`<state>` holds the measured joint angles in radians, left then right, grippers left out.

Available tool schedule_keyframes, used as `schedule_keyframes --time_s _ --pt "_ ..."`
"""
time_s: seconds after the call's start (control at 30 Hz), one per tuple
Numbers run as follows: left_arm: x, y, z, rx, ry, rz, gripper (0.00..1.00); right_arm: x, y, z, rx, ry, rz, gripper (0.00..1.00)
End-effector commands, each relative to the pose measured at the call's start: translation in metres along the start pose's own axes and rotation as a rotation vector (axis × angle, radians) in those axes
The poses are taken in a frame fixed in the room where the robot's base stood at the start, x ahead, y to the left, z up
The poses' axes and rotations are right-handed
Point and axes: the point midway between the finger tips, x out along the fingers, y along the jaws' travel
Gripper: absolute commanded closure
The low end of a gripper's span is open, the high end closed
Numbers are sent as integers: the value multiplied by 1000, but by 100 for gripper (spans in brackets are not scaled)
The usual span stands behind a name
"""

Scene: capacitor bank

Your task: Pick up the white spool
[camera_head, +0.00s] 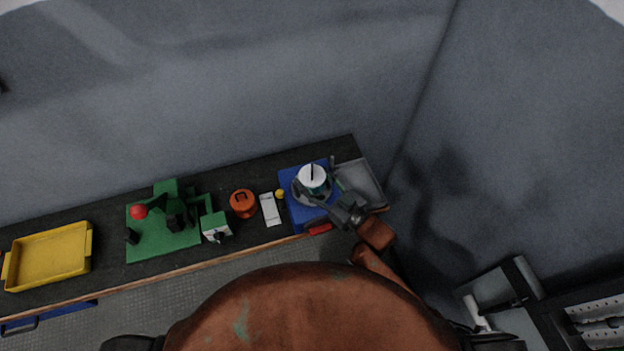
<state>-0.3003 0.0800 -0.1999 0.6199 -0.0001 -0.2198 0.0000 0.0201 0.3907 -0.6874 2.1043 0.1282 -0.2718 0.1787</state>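The white spool (312,178) stands on a blue base (294,216) near the right end of the bench, with a dark pin or slot at its top. A grey round part shows around its foot. My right gripper (316,176) reaches in from the lower right, its fingers spread on either side of the spool. The fingers look apart; whether they touch the spool is too small to tell. My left gripper is not in view.
Left of the blue base are a small yellow knob (280,194), a white block (270,210), an orange canister (243,204) and a green fixture (160,238). A yellow tray (48,258) lies at the far left. A grey tray (362,180) sits at the right end. A wall stands behind.

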Motion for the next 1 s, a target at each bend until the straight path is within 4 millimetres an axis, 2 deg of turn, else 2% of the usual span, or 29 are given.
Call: schedule_keyframes --time_s 0.37,0.73,0.93,1.0 --pt "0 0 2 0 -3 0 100 0 0 0 0 1 0 78" --pt "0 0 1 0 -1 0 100 0 0 -7 -1 2 0 78" --pt "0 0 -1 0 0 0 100 0 0 -34 -3 5 -2 78" --pt "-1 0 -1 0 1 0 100 -9 -7 -45 1 3 -2 78"
